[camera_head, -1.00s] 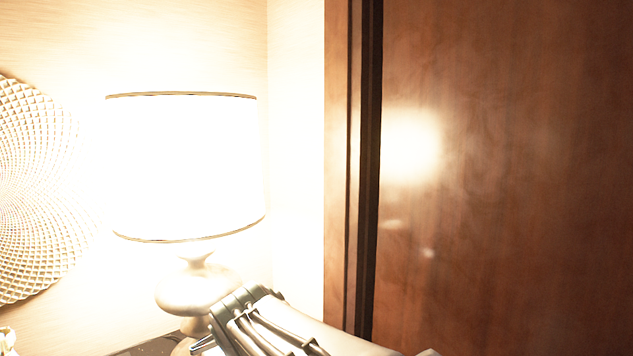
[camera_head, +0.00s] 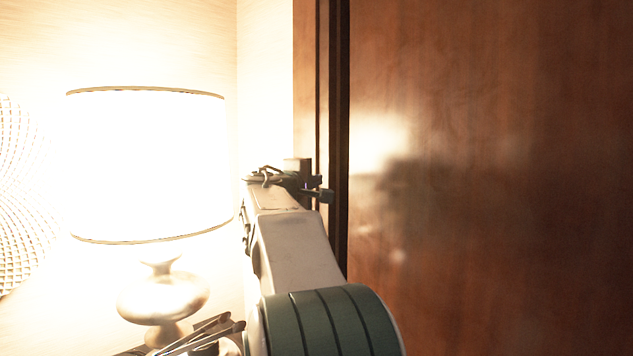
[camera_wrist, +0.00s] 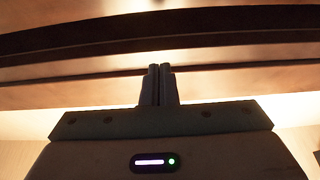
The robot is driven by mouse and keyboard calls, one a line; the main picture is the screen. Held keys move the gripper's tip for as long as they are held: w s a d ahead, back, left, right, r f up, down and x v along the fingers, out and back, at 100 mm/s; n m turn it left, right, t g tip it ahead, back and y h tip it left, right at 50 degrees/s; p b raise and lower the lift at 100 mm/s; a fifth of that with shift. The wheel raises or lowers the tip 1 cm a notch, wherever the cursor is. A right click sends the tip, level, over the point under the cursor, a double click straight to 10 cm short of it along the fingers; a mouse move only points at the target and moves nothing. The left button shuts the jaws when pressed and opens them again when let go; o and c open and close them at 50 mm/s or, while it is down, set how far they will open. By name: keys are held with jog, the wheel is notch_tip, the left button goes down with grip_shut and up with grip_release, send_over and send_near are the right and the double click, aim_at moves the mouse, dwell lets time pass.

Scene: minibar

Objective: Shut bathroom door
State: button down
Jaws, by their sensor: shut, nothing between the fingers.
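A large brown wooden door panel (camera_head: 500,180) fills the right half of the head view, with a bright lamp reflection and a dark arm shadow or reflection on it. A dark vertical strip (camera_head: 338,120) runs along its left edge, beside a lighter brown frame (camera_head: 304,80). I cannot tell from this view whether the door is fully shut; no handle shows. My gripper (camera_wrist: 159,70) is shut and empty in the wrist view. Its fingertips point at brown wooden bands with a dark band (camera_wrist: 160,32) across them; contact is unclear. My arm rises in front of the frame in the head view.
A glowing white lamp (camera_head: 150,165) on a rounded base (camera_head: 162,298) stands left of my arm, close to it. A round textured wall ornament (camera_head: 20,200) is at the far left. A pale wall lies between lamp and frame.

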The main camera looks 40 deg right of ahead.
aim_at(327, 176)
jog(key=p+x, duration=0.2)
jog(key=x, duration=0.5)
jog(key=shift+d+r+p, duration=0.1)
jog(key=shift+d+p, duration=0.05)
jog(key=shift+p, duration=0.15)
jog(key=shift+s+d, duration=0.15)
jog(key=shift+d, duration=0.15)
jog(key=shift+s, duration=1.7)
